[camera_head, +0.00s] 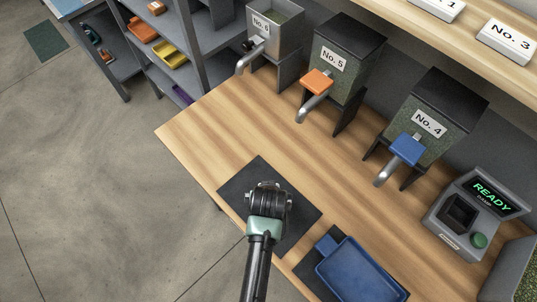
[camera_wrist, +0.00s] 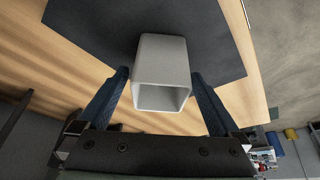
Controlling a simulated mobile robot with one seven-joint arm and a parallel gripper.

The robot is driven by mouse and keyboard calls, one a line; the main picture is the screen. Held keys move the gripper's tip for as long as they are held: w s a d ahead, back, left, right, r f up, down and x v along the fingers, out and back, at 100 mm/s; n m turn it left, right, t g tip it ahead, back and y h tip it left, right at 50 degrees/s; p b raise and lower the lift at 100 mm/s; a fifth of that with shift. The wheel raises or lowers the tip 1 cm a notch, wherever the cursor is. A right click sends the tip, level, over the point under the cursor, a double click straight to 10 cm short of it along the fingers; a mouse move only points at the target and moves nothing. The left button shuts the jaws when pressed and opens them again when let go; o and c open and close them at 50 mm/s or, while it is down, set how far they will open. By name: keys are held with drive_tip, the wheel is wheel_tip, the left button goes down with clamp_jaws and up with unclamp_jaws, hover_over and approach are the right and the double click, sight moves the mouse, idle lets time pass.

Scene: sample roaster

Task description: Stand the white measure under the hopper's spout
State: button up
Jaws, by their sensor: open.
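The white measure (camera_wrist: 160,60) is a square, open-mouthed cup on the dark mat in the wrist view. Its open mouth faces my camera. My gripper (camera_wrist: 160,78) is open, with one blue finger on each side of the measure and small gaps visible between. In the head view my gripper (camera_head: 268,190) is over the dark mat (camera_head: 240,180) and hides the measure. Three hoppers stand along the back: an open-topped grey one (camera_head: 274,30), No. 5 (camera_head: 345,65) with an orange lever, and No. 4 (camera_head: 435,115) with a blue lever. Each has a bent metal spout; the areas under them look clear.
A blue tray (camera_head: 355,270) lies right of my gripper at the table's front edge. A grey device reading READY (camera_head: 475,215) stands at the right. The wooden bench (camera_head: 215,125) is clear between the mat and the hoppers. A shelf with coloured trays (camera_head: 172,55) is behind left.

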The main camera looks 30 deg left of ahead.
drive_tip(key=shift+r, duration=0.1)
drive_tip(key=v, duration=1.2)
drive_tip(key=shift+w+r, duration=0.1)
